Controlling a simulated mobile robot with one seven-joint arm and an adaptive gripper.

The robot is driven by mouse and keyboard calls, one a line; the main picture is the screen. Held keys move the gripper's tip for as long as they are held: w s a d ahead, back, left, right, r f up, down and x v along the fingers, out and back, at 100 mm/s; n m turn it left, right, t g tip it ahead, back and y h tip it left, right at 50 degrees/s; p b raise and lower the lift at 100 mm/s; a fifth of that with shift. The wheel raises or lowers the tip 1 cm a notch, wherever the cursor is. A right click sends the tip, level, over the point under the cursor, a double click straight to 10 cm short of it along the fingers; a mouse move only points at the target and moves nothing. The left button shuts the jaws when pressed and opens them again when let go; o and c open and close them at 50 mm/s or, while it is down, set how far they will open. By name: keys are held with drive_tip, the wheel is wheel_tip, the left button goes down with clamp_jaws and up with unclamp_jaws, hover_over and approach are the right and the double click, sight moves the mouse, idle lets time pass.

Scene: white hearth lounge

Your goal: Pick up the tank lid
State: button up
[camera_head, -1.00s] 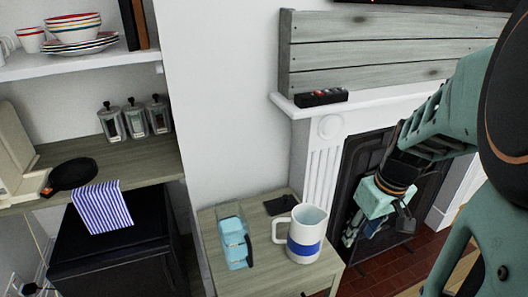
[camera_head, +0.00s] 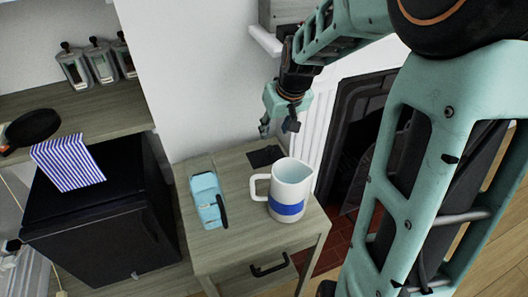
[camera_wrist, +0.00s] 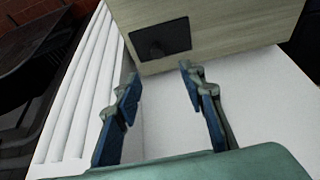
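A flat, dark, square piece, which looks like the tank lid (camera_head: 265,156), lies at the back of the small wooden cabinet top (camera_head: 232,245), against the white wall side. In the wrist view the dark lid (camera_wrist: 172,39) shows a small raised knob near its middle. My gripper (camera_head: 278,128) is above and slightly right of the lid in the head view, apart from it. In the wrist view my gripper (camera_wrist: 159,76) is open, with two blue-grey fingers spread and nothing between them. The lid lies beyond the fingertips.
A white jug with a blue band (camera_head: 291,186) stands just in front of the lid. A light-blue container with a dark handle (camera_head: 207,199) is to its left. The fireplace surround (camera_head: 310,125) is close on the right. A black fridge (camera_head: 100,225) stands left.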

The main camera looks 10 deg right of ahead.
sight(270, 147)
drive_tip(key=shift+b+x, duration=1.3)
drive_tip(key=shift+x, duration=3.9)
drive_tip(key=shift+s+d, duration=0.15)
drive_tip(key=shift+s, duration=0.05)
drive_tip(key=shift+c, duration=0.2)
clamp_jaws()
